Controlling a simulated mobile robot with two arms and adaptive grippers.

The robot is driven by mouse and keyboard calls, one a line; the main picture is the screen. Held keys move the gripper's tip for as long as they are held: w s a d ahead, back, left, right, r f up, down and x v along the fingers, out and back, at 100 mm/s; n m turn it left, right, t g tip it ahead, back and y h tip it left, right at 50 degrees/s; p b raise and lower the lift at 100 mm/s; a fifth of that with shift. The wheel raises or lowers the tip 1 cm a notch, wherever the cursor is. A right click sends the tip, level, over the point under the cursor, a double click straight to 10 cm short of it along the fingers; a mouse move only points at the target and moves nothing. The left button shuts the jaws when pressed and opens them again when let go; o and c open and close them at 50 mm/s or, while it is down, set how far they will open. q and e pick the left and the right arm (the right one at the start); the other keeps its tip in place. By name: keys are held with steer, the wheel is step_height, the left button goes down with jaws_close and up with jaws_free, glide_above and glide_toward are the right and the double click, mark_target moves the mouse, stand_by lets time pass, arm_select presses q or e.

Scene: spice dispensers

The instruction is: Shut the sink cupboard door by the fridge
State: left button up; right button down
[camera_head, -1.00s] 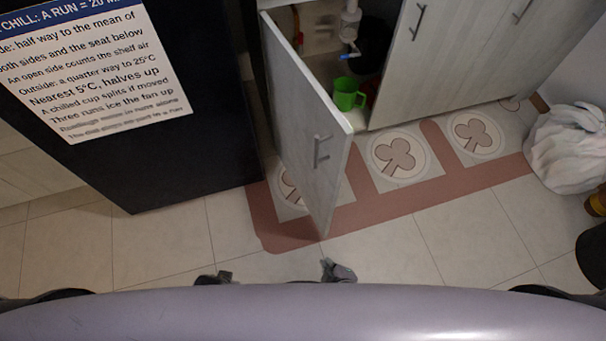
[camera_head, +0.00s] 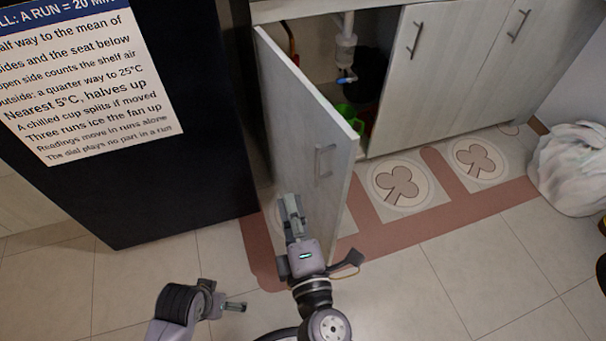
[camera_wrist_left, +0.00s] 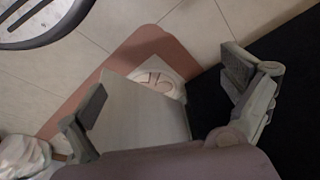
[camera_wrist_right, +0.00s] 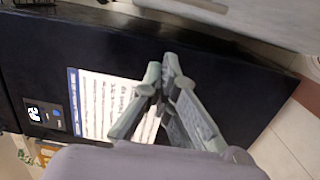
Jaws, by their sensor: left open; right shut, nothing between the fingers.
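The sink cupboard door (camera_head: 308,120) by the fridge stands open, swung out into the room, its bar handle (camera_head: 319,162) on the face towards the fridge. My right gripper (camera_head: 290,207) is shut and empty, in front of the lower part of that face; whether it touches cannot be told. In the right wrist view its closed fingers (camera_wrist_right: 168,80) show against the fridge, with the pale door (camera_wrist_right: 270,22) along the top. My left gripper (camera_head: 238,306) is open and empty, low and left of the door; the left wrist view shows the door (camera_wrist_left: 140,115) beyond its fingers.
The dark fridge (camera_head: 190,190) with a printed sheet (camera_head: 85,85) stands left of the door. A green cup (camera_head: 350,115) is inside the cupboard. A red-brown mat (camera_head: 440,215) lies on the floor below. A white bag (camera_head: 572,165) is at right.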

arm_select(q)
step_height(320, 180, down, 11)
steer(key=s+p, duration=0.2)
steer(key=shift+s+r+g+p, duration=0.15)
steer(key=shift+s+g+p, duration=0.15)
steer(key=shift+p, duration=0.1)
arm_select(e)
steer(key=w+d, duration=0.2)
steer(key=w, duration=0.5)
steer(key=shift+d, duration=0.15)
arm_select(q)
steer(key=shift+a, duration=0.15)
arm_select(e)
steer(key=shift+d, duration=0.1)
